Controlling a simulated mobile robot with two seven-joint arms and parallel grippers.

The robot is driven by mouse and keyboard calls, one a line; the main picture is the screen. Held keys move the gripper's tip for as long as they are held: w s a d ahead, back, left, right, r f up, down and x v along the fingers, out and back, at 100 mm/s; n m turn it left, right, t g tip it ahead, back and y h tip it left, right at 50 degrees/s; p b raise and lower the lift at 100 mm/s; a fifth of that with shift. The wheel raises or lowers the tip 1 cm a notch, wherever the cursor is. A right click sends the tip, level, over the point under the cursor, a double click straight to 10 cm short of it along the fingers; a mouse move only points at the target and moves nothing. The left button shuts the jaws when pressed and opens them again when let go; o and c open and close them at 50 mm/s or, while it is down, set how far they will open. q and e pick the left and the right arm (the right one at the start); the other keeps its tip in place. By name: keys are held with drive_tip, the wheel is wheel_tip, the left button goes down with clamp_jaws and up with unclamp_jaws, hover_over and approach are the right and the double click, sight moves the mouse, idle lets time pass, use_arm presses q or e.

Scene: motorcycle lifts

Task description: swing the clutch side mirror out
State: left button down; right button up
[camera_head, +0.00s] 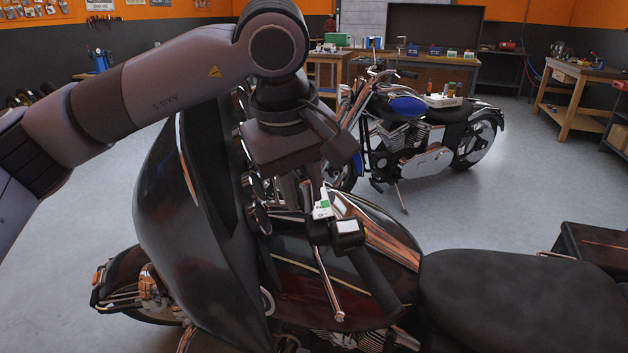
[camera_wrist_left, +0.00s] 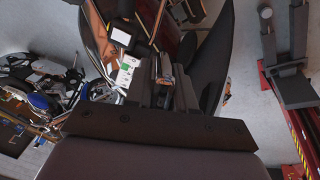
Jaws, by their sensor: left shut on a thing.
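A dark motorcycle (camera_head: 400,245) with a tall fairing stands in front of me. Its near handlebar grip (camera_head: 372,275) and clutch lever (camera_head: 330,285) show below my left gripper (camera_head: 308,200). That gripper points down at the handlebar, its fingers shut on a thin part close to the bar mount, seemingly the clutch side mirror; fingers and palm hide most of it. In the left wrist view the left gripper's fingers (camera_wrist_left: 165,88) are close together around a small metallic piece. A pale-faced block (camera_head: 347,227) and a white-green tag (camera_head: 322,207) sit beside the fingertips. My right gripper is out of view.
The tall dark fairing (camera_head: 185,220) rises close to the left of my gripper. The seat (camera_head: 520,295) is at the right. A blue motorcycle (camera_head: 420,125) stands behind, with workbenches (camera_head: 430,65) along the back wall. Grey floor (camera_head: 500,205) between is clear.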

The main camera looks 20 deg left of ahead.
use_arm(q)
drive_tip(key=shift+s+a+f+m+b, duration=0.2)
drive_tip(key=shift+s+a+m, duration=0.35)
drive_tip(key=shift+m, duration=0.2)
drive_tip(key=shift+s+a+f+m+b, duration=0.15)
drive_tip(key=shift+s+a+m, duration=0.3)
drive_tip(key=shift+a+m, duration=0.25)
drive_tip(key=c, duration=1)
unclamp_jaws()
drive_tip(key=shift+c, duration=0.2)
drive_tip(key=v, duration=0.7)
